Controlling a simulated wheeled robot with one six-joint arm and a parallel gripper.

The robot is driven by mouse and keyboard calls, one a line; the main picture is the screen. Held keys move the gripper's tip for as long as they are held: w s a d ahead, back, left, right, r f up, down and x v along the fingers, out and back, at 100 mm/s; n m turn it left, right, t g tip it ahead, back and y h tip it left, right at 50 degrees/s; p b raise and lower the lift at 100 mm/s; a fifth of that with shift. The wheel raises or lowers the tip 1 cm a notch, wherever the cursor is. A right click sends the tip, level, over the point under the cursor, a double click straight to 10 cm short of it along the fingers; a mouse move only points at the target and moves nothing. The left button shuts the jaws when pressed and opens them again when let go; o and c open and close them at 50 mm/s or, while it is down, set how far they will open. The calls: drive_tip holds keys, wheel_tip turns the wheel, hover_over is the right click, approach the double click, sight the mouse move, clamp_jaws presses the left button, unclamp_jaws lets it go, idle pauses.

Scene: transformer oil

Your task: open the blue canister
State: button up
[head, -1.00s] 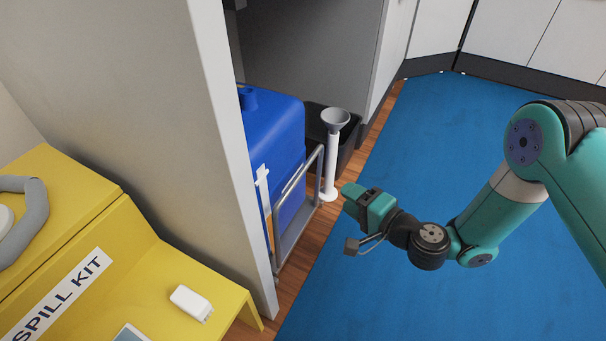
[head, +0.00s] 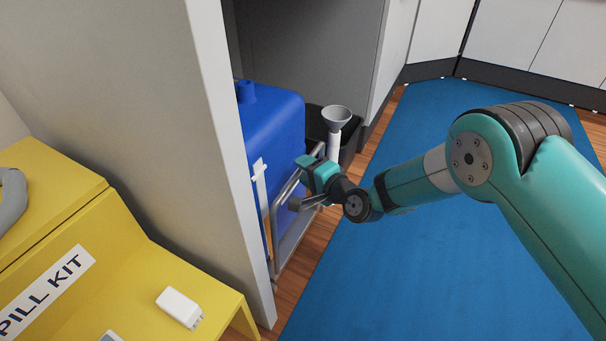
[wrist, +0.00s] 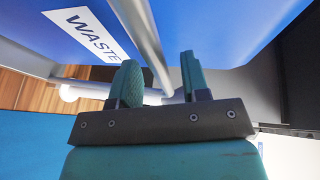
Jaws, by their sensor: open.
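The blue canister (head: 275,125) stands on the left behind a pale wall edge, partly hidden by it. A blue cap (head: 246,92) sticks up from its top. My gripper (head: 305,161) is in front of the canister's right side, below its top and at the metal rail frame (head: 290,245). In the wrist view my gripper (wrist: 158,77) is open, with a grey rail running across the gap between its fingers; I cannot tell whether they touch it. The canister (wrist: 215,22) fills the top of that view, with a white "WASTE" label (wrist: 85,32).
A grey funnel (head: 336,117) on a white post stands right of the canister, before a black bin (head: 349,152). A yellow spill kit (head: 75,235) with a white box (head: 180,307) is at lower left. The blue floor mat (head: 400,270) is clear.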

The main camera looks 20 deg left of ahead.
drive_tip(key=shift+x, duration=0.85)
clamp_jaws()
drive_tip(key=shift+d, duration=0.15)
